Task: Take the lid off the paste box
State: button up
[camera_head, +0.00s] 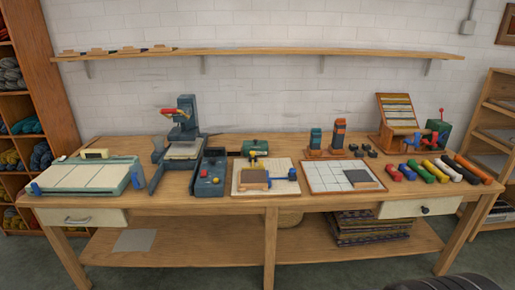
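A small green box (255,146) stands at the middle of the workbench, behind a light board. It looks like the paste box, with a flat green top that seems to be its lid, in place on the box. The picture is too small to make out the lid's edge or handle clearly. Small yellow parts show just in front of it. My gripper is not in view.
The green box stands on a wooden workbench (150,207). A dark blue-grey unit (210,172) with red and yellow knobs and a press (186,128) stand to its left. Light boards (342,176) lie in front and right. Coloured rolls (435,170) lie far right.

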aim_at(254, 144)
jog(key=i+j+z, duration=0.1)
jog(key=i, duration=0.35)
jog(key=i+j, duration=0.25)
jog(key=i, duration=0.2)
jog(key=i+j+z, duration=0.15)
jog(key=i, duration=0.3)
jog(key=i+j, duration=0.1)
jog(key=i, duration=0.3)
jog(key=i+j+z, duration=0.1)
jog(key=i, duration=0.3)
jog(key=i+j, duration=0.2)
jog(key=i, duration=0.15)
